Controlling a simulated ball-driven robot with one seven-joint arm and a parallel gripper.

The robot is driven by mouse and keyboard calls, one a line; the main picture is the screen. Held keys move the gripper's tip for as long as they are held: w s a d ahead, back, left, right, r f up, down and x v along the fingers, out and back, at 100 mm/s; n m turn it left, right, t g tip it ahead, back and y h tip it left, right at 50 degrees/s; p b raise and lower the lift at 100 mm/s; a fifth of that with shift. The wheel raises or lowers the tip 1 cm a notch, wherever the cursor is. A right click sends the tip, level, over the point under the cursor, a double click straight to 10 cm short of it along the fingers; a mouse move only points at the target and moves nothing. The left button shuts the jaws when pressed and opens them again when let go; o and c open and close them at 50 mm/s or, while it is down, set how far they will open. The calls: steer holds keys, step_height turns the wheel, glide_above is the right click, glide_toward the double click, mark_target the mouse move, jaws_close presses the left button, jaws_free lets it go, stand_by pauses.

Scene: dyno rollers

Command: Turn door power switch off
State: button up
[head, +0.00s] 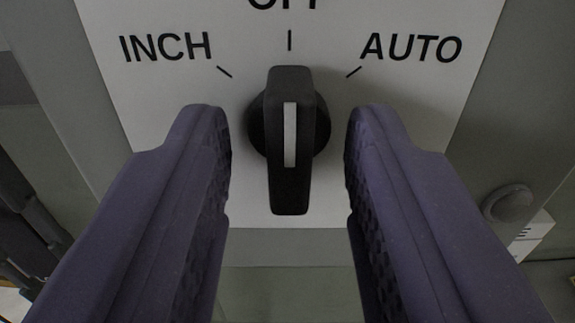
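A black rotary switch knob (291,190) with a white pointer line stands in the middle of a white label plate (265,215). The knob's handle is vertical and its pointer line points up, toward the tick under a partly cut-off word that looks like OFF. INCH is printed at the upper left and AUTO at the upper right. My gripper (288,125) is open, with one purple finger on each side of the knob. A gap shows between each finger and the knob, so neither appears to touch it.
The plate sits on a grey panel (275,247). A round grey button or knob (509,203) is at the right, beside a small white label (533,235). Dark bars or cables (30,205) show at the left edge.

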steer(key=s, duration=0.7)
steer(key=shift+s+p, duration=0.4)
steer(key=shift+a, duration=0.1)
steer(key=w+d+r+g+y+b, duration=0.15)
steer(key=d+r, duration=0.25)
steer(key=r, duration=0.4)
steer(key=d+r+y+b, duration=0.2)
steer(key=d+r+b, duration=0.15)
steer(key=r, duration=0.45)
steer(key=s+d+r+h+b, duration=0.1)
steer(key=s+d+r, duration=0.5)
steer(key=s+r, duration=0.3)
steer(key=s+d+r+g+h+b, duration=0.1)
steer(key=s+d+r+h, duration=0.1)
steer(key=s+d+r, duration=0.5)
steer(key=s+r, duration=0.1)
steer(key=s, duration=0.2)
steer(key=shift+s+r, duration=0.2)
steer(key=shift+r, duration=0.2)
